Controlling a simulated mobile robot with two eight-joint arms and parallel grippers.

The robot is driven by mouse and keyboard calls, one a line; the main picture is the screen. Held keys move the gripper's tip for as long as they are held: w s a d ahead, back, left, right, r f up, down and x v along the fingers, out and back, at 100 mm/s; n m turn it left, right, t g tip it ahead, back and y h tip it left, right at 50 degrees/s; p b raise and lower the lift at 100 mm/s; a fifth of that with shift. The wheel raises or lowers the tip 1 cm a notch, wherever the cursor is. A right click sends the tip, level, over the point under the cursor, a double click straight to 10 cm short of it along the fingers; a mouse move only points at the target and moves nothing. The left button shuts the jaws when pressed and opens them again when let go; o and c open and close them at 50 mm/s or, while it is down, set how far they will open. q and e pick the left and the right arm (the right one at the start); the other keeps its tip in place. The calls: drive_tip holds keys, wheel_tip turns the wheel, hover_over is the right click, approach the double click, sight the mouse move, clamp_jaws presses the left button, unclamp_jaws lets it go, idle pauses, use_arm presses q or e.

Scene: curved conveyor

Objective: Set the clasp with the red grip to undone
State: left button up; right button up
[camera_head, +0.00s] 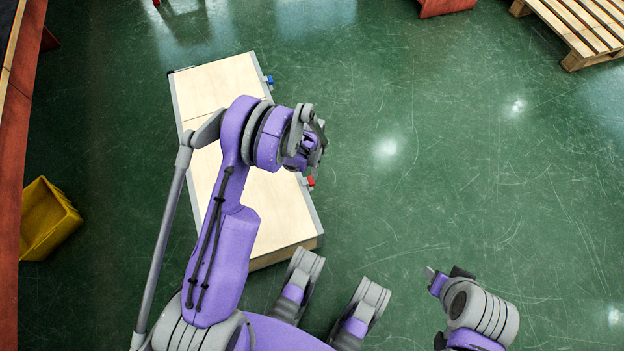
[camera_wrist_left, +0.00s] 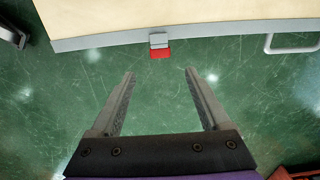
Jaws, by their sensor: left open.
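The clasp with the red grip (camera_head: 309,182) is on the right long side of a pale wooden case with grey edges (camera_head: 285,215). In the left wrist view the red grip (camera_wrist_left: 160,53) sits below a small grey plate at the case's edge, just ahead of my fingertips. My left gripper (camera_wrist_left: 159,72) is open and empty, its fingers apart to either side of the grip's line, not touching it. In the head view my left arm covers part of the case. My right gripper (camera_head: 432,272) is low right, away from the case; its jaws are unclear.
A second clasp with a blue grip (camera_head: 268,80) is farther along the same side. A grey handle (camera_wrist_left: 292,42) is right of the red grip in the wrist view. A yellow bin (camera_head: 48,218) stands left, a pallet (camera_head: 580,25) upper right. Green floor right of the case is clear.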

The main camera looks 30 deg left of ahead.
sight(311, 180)
use_arm(q)
wheel_tip(311, 180, down, 10)
drive_tip(key=b, duration=0.2)
drive_tip(key=shift+f+b, duration=0.2)
drive_tip(key=shift+b, duration=0.1)
clamp_jaws()
idle(0.3)
idle(1.0)
